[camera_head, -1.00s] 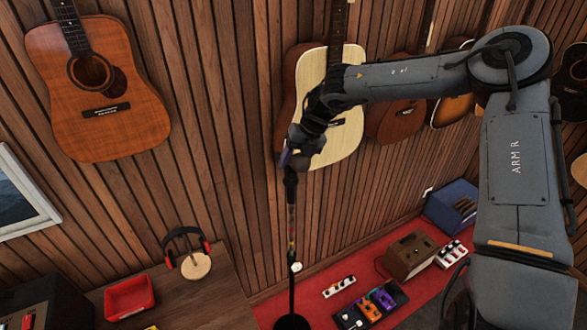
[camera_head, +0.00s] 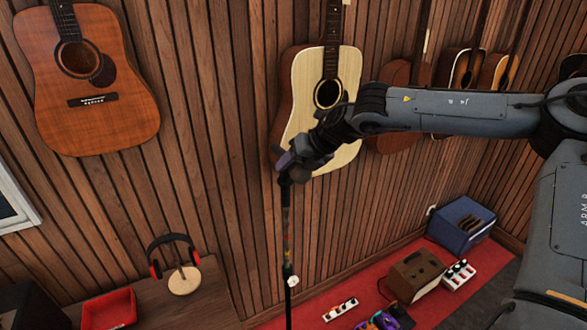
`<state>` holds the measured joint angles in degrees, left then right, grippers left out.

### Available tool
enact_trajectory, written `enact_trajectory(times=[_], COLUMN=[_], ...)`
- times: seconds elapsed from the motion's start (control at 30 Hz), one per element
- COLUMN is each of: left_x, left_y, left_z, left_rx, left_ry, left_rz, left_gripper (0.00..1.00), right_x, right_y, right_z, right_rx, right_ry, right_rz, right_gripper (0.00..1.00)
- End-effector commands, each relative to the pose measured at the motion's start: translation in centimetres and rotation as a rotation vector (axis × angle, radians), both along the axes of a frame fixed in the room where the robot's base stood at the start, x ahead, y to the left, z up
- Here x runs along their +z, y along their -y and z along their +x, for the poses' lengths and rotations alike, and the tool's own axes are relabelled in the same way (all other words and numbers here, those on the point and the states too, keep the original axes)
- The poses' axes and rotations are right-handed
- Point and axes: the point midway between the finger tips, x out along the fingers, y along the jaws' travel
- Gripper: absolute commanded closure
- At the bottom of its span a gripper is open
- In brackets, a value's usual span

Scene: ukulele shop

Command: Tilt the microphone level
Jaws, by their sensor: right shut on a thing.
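A microphone stand (camera_head: 287,235) rises as a thin dark pole from the lower middle of the head view, with a small white knob (camera_head: 293,281) low on it. My right gripper (camera_head: 288,166) is at the top of the pole, shut on the microphone. Only a small purplish part of the microphone (camera_head: 283,160) shows beside the dark fingers. Its exact tilt is hard to tell, as the gripper covers most of it. My left gripper is not in view.
Guitars hang on the slatted wall, a pale one (camera_head: 318,112) right behind my gripper and a brown one (camera_head: 85,80) at left. Headphones on a stand (camera_head: 183,279) and a red tray (camera_head: 109,310) are on the wooden top. An amplifier (camera_head: 413,276) and pedals stand on the red carpet.

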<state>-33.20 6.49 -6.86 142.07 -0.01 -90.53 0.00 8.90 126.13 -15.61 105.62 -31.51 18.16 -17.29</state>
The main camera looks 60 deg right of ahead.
Motion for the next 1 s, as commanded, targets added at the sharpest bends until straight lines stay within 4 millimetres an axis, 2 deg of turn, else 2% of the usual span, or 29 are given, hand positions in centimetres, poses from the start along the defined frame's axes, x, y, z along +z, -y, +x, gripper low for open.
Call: enact_trajectory(times=[0.2, 0.23, 0.37, 0.77, 1.0], left_x=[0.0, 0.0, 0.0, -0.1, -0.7], left_y=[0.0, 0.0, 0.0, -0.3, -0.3], left_z=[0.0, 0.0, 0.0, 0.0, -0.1], left_rx=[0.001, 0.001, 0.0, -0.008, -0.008], left_ry=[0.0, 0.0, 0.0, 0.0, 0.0], left_rz=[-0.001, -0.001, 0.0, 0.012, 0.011], left_gripper=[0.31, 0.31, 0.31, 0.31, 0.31], right_x=[0.0, 0.0, 0.0, 0.4, 2.6], right_y=[-0.1, -0.1, -0.1, 0.0, 0.1], right_z=[0.0, 0.0, 0.0, -0.3, -2.1], right_rx=[0.004, 0.004, 0.003, 0.002, 0.0], right_ry=[0.001, 0.001, 0.0, 0.0, 0.004], right_rz=[0.001, 0.001, 0.001, 0.0, -0.001], right_gripper=[1.0, 0.52, 0.33, 0.33, 0.33])
